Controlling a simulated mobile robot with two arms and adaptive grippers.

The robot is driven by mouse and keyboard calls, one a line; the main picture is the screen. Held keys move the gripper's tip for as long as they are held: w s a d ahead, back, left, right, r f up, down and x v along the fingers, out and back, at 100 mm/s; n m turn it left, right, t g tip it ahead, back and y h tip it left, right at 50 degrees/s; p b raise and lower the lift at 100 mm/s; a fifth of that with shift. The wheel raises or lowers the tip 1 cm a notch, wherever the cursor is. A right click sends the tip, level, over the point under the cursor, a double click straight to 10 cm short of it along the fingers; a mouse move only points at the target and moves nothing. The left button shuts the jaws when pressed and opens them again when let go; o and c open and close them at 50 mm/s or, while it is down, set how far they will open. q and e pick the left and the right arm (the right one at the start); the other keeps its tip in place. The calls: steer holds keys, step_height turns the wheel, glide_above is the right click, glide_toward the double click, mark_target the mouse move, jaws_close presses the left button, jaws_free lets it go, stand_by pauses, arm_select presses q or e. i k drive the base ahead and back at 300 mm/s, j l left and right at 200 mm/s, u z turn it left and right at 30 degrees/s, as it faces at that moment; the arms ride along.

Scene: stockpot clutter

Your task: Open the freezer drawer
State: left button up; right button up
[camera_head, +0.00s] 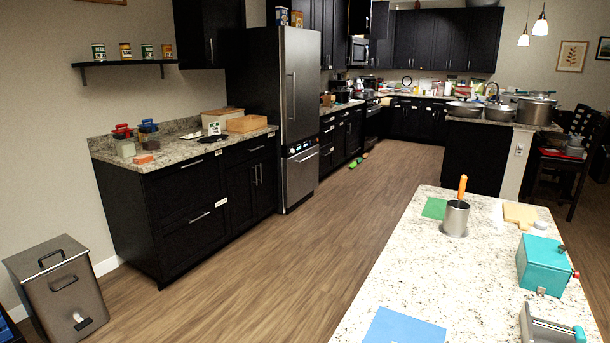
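The tall fridge (302,90) with a grey steel front stands at the end of the left counter, in a dark surround. Its upper door is shut and has a long vertical handle. The freezer drawer (301,182) is the lower steel front, and it looks shut. A horizontal bar handle (307,154) runs near its top edge. A small dark panel with lit marks sits just above the drawer. Neither of my grippers is in view.
Open wood floor (260,255) lies before the fridge. A speckled island (385,285) with a metal cup (455,218) and a teal box (544,266) fills the lower right. A grey bin (58,290) stands lower left. Small green and red items (359,159) lie on the floor beyond the fridge.

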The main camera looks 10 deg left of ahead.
mark_target(300, 172)
steer(key=j+u, duration=0.15)
steer(key=u, duration=0.5)
steer(key=i+j+u, duration=0.1)
steer(key=j, duration=0.35)
steer(key=i+j+u, duration=0.1)
steer(key=i+j, duration=0.5)
steer(key=j, duration=0.3)
steer(key=i+j+u, duration=0.15)
steer(key=j, duration=0.25)
steer(key=i+z, duration=0.4)
steer(key=i+j+z, duration=0.15)
steer(key=i+z, duration=0.25)
steer(key=i+j+z, duration=0.35)
steer(key=i+l+z, duration=0.1)
steer(key=i+z, duration=0.25)
steer(key=i, duration=1.5)
steer(key=i+u, duration=0.3)
steer(key=i, duration=0.6)
steer(key=i+l+u, duration=0.1)
steer(key=i+u, duration=0.2)
steer(key=i, duration=0.55)
